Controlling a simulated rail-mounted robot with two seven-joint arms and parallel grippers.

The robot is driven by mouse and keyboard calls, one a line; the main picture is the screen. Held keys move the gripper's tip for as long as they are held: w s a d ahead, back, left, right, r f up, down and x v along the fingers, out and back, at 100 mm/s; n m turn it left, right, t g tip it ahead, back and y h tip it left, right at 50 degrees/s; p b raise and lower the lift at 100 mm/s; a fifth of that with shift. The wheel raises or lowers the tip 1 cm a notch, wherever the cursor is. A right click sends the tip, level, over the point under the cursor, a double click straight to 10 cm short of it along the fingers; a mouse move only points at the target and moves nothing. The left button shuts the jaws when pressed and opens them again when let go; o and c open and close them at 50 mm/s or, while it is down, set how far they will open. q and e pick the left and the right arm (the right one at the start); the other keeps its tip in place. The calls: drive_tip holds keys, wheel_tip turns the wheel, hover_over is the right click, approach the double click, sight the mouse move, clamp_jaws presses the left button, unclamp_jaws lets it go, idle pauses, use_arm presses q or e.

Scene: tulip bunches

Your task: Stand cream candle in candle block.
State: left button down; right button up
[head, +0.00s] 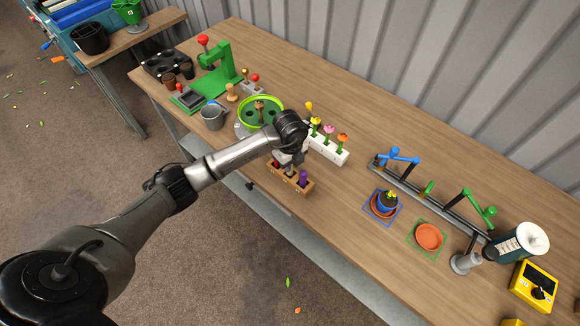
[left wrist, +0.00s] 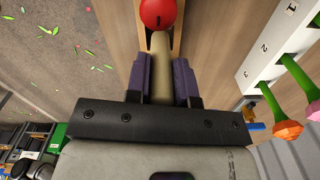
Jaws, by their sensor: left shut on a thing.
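The candle block (head: 284,183) is a small wooden block at the table's front edge in the head view. A dark red candle (head: 276,165) stands at its left end and a purple candle (head: 303,179) at its right end. My left gripper (head: 290,168) is over the block's middle, pointing down. In the left wrist view the gripper (left wrist: 162,85) is shut on the cream candle (left wrist: 161,58), which lies between its two purple-grey fingers. A red rounded top (left wrist: 158,12) shows just beyond it. The cream candle's lower end and any hole under it are hidden.
A white numbered rack (head: 328,150) with tulips stands close behind the block. A green round tray (head: 245,104) and a grey mug (head: 212,117) are to the left. Two saucers, one terracotta (head: 429,236), lie to the right, with bare table between.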

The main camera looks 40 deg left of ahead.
use_arm(q)
wheel_tip(320, 180, down, 3)
drive_tip(key=shift+r, duration=0.2)
drive_tip(key=shift+f, duration=0.15)
drive_tip(key=c, duration=1)
unclamp_jaws()
wheel_tip(320, 180, up, 11)
drive_tip(key=shift+p, duration=0.55)
drive_tip(key=shift+r, duration=0.7)
